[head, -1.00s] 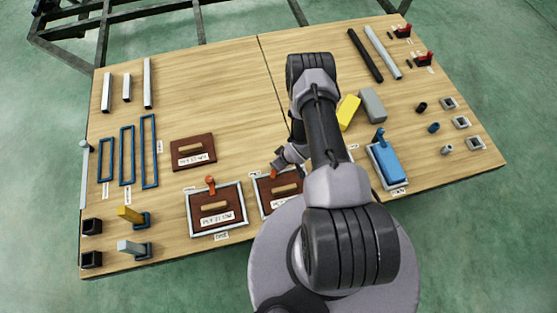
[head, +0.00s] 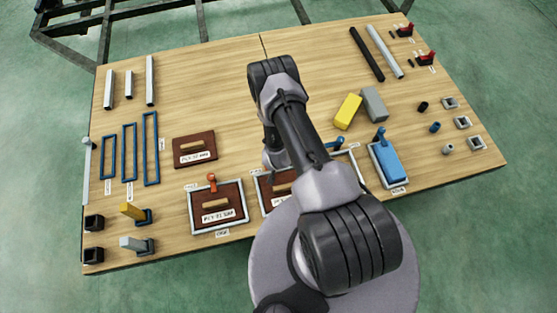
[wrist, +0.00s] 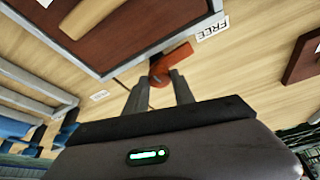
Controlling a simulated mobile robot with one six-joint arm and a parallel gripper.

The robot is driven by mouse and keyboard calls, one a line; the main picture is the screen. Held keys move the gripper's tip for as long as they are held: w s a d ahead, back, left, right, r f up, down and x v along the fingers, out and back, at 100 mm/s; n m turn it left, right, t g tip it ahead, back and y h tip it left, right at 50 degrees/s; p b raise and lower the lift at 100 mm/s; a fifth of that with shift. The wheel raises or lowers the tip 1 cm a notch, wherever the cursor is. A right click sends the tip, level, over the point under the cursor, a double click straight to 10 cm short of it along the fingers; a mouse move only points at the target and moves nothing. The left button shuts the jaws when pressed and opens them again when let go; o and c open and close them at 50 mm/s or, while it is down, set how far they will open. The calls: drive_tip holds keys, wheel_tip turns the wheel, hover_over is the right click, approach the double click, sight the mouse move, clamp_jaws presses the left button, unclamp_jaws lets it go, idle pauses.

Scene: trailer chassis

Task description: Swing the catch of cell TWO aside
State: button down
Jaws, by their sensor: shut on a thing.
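In the wrist view, my gripper (wrist: 160,82) is shut on an orange catch (wrist: 172,64) at the corner of a grey-framed cell (wrist: 150,52) that holds a brown board (wrist: 125,30). In the head view, my gripper (head: 273,160) is at the top edge of the second framed cell from the left (head: 258,192), and my arm hides that cell's catch and right side. The leftmost cell (head: 193,213) has its own orange catch (head: 212,182) at its top edge. The cell numbers are too small to read.
A loose brown board (head: 194,149) lies behind the leftmost cell. A blue catch (head: 335,144) shows right of my arm. Further right, a cell holds a blue block (head: 388,163). A FREE label (wrist: 212,28) lies beside the held catch.

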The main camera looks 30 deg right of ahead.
drive_tip(key=shift+m, duration=0.7)
drive_tip(key=c, duration=1.1)
unclamp_jaws()
drive_tip(key=p+v, duration=0.2)
drive_tip(key=v, duration=0.3)
drive_tip(key=p+v, duration=0.2)
drive_tip(key=v, duration=0.4)
drive_tip(key=p+v, duration=0.3)
drive_tip(key=v, duration=0.3)
drive_tip(key=shift+w+a+r, duration=0.2)
drive_tip(key=shift+r, duration=0.05)
